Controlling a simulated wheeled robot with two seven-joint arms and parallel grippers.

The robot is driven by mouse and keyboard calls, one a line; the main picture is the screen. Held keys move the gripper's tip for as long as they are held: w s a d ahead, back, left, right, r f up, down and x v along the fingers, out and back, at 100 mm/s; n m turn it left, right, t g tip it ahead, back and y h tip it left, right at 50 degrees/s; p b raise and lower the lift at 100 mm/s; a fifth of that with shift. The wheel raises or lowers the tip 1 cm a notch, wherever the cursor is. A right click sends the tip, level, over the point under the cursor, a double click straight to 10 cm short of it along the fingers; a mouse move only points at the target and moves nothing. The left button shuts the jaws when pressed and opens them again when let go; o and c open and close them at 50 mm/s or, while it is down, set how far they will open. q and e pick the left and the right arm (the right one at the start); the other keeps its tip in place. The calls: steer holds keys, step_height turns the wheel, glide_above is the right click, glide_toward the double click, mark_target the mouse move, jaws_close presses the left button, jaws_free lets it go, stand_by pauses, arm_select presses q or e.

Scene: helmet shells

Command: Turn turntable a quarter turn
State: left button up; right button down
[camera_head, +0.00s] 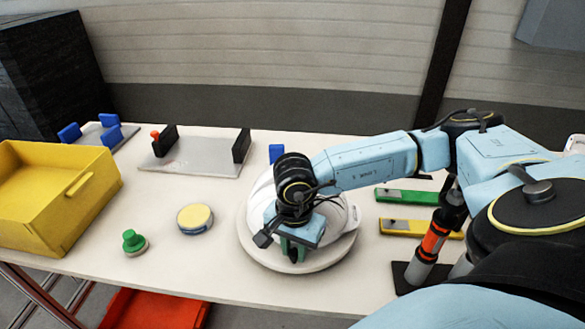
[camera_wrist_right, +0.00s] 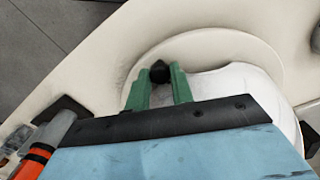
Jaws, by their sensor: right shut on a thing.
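The turntable (camera_head: 318,262) is a round, pale disc on the table, with a white helmet shell (camera_head: 338,217) on it. In the right wrist view the turntable's rim (camera_wrist_right: 228,42) curves around the shell (camera_wrist_right: 222,82). My right gripper (camera_head: 291,251) reaches down over the near side of the turntable. Its green fingers (camera_wrist_right: 160,74) are shut on a small black knob (camera_wrist_right: 159,70) near the rim. In the head view my wrist hides the knob and part of the shell. My left gripper is not in view.
A yellow bin (camera_head: 60,205) stands at the left. A green knob (camera_head: 134,241) and a round yellow-topped piece (camera_head: 195,218) lie left of the turntable. A grey plate with black uprights (camera_head: 195,160) is behind. Green (camera_head: 408,196) and yellow (camera_head: 415,228) bars lie right.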

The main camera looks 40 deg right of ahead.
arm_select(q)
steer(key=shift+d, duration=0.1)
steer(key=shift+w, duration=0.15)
arm_select(e)
steer(key=c, duration=1.2)
jaws_free()
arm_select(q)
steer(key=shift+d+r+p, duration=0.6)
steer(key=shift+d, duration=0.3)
arm_select(e)
step_height(320, 180, up, 14)
steer(key=shift+f, duration=0.25)
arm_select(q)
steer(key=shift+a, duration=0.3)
